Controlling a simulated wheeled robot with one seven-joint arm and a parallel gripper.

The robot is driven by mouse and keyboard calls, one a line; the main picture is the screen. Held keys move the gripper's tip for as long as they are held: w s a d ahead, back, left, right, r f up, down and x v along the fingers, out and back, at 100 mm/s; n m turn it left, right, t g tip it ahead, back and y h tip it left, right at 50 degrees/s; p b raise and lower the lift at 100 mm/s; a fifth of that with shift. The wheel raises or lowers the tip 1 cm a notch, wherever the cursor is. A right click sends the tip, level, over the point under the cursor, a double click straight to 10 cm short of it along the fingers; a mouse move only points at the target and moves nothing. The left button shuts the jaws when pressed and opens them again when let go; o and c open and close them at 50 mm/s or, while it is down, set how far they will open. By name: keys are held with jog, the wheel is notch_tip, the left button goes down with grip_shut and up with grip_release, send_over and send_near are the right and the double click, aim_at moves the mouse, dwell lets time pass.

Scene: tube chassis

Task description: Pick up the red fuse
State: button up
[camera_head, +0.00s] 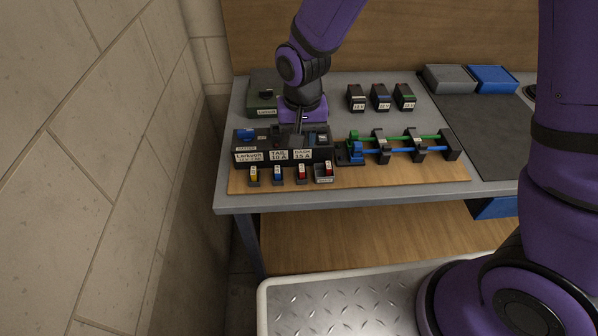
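A small red fuse (302,172) stands in a dark holder at the front of the wooden board. Another red piece (328,169) shows in a small grey labelled box (323,180) just right of it. My gripper (299,128) points down over the black fuse box (262,148), behind the red fuse and apart from it. The fuse box has labels reading about "TAIL 10 A" and "DASH 15 A". The fingertips are small and dark against the box, so I cannot tell their opening or whether they hold anything.
A yellow fuse (253,174) and a blue fuse (277,173) stand left of the red one. A rack with green and blue rods (400,148) lies to the right. Several small dark boxes (380,97) stand behind. A wall (110,150) closes the left side.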

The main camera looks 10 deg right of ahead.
aim_at(302, 169)
jog(key=f, duration=1)
jog(key=shift+w+f, duration=0.2)
jog(key=shift+f, duration=0.1)
grip_shut()
